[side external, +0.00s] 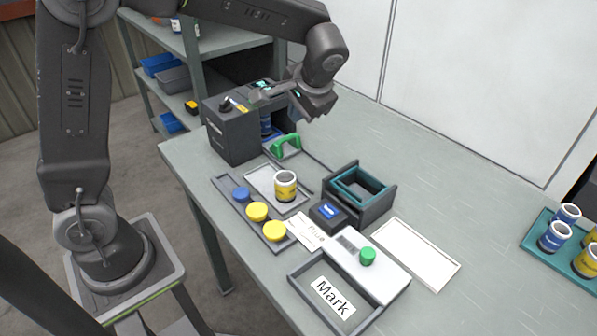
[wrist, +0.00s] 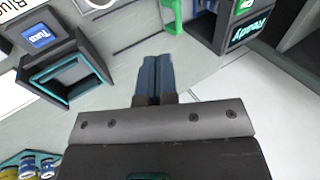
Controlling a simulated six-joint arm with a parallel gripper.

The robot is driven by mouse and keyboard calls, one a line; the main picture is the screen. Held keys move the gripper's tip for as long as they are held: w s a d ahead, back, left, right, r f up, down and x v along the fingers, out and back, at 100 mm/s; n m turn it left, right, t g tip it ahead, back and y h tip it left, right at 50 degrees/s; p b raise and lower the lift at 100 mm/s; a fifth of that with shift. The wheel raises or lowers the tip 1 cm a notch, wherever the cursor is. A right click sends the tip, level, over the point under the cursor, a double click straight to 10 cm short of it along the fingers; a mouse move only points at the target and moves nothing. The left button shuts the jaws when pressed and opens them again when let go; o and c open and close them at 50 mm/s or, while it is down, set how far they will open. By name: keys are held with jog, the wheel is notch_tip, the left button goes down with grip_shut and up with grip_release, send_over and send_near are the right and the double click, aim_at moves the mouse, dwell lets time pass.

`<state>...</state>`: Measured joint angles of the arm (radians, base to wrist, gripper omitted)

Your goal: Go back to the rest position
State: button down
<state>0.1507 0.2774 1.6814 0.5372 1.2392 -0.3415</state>
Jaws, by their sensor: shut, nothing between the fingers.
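My gripper (wrist: 157,80) shows in the wrist view with its two blue-grey fingers together and nothing between them. In the side view my gripper (side external: 292,84) is raised above the back of the table, beside the dark machine (side external: 232,135) with a green handle (side external: 285,146). The fingertips are hard to make out there. In the wrist view the green handle (wrist: 172,16) lies beyond the fingers, and bare table shows around them.
A yellow can (side external: 285,187) stands on a light plate. Yellow and blue lids lie in a dark tray (side external: 223,182). A teal-rimmed box (side external: 383,205), a white block with a green knob (side external: 367,257) and a "Mark" tray (side external: 299,290) stand nearby. A teal tray (side external: 531,240) holds several cans at right.

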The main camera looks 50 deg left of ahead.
jog(key=s+d+r+t+h, duration=0.1)
jog(key=s+r+t+h, duration=0.1)
jog(key=s, duration=0.8)
jog(key=s+d+r+t+h, duration=0.1)
jog(key=s+r+t+h, duration=0.1)
jog(key=s, duration=0.9)
jog(key=shift+d+t+h, duration=0.4)
jog(key=shift+h, duration=0.5)
